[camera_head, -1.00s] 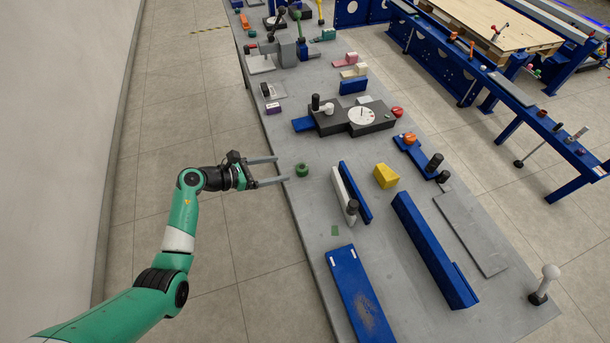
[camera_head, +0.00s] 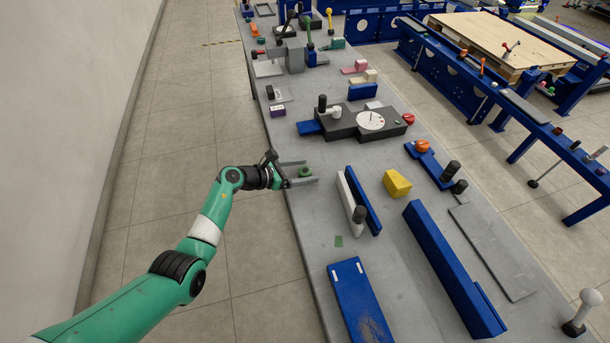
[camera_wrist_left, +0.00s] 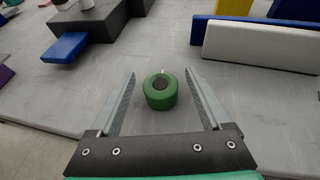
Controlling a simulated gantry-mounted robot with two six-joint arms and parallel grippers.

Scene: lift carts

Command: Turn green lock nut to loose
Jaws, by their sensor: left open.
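The green lock nut (camera_head: 304,172) is a short round knob on the grey table (camera_head: 300,215), near its left edge. In the left wrist view the nut (camera_wrist_left: 160,92) shows a dark centre and a small pale mark on its far rim. My left gripper (camera_head: 311,171) is open and low over the table, with its fingers reaching to either side of the nut. In the wrist view the nut lies between the fingertips (camera_wrist_left: 160,73), with a gap on both sides. My right gripper is not in view.
A dark block with a white dial (camera_head: 370,120) and a blue bar (camera_head: 309,127) stand beyond the nut. A white bar (camera_head: 347,195) and a blue bar (camera_head: 362,200) stand to its right. A yellow block (camera_head: 397,183) is farther right. The table around the nut is clear.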

